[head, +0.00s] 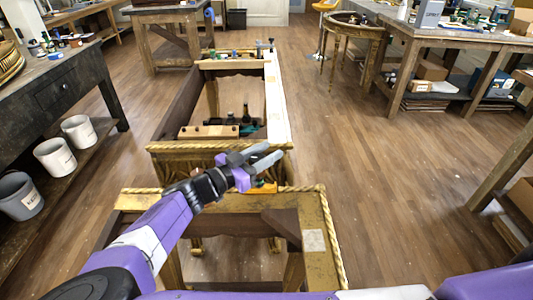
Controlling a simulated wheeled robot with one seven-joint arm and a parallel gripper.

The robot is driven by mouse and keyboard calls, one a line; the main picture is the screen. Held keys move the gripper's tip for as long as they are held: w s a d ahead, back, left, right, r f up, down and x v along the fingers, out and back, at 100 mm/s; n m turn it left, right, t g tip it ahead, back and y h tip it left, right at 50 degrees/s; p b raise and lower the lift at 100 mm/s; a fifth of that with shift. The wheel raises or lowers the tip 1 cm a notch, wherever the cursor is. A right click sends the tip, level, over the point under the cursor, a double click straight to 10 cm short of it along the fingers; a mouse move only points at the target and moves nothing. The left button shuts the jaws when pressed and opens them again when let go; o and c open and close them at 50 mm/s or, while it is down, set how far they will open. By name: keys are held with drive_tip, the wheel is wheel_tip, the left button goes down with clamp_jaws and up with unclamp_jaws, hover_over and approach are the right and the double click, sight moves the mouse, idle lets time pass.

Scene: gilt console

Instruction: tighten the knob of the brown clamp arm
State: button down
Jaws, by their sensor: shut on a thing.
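My gripper (266,156) is in the middle of the head view, above the near end of the gilt console frame (218,147). Its two grey fingers point to the right. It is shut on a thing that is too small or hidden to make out. A small orange and green item (264,187) shows just below the gripper, partly covered by it; I cannot tell whether it belongs to a clamp. I cannot pick out the brown clamp arm or its knob for sure. A dark clamp-like tool (264,47) stands at the far end of the frame.
A second gilt frame part (313,215) with a rope edge lies closest to me. Dark bottles (246,113) and a wooden block (208,132) sit inside the console. Workbenches line both sides, with pails (54,157) on the left.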

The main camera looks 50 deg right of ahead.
drive_tip(key=shift+r, duration=0.15)
drive_tip(key=c, duration=0.9)
unclamp_jaws()
wheel_tip(320, 180, up, 20)
drive_tip(key=p, duration=0.3)
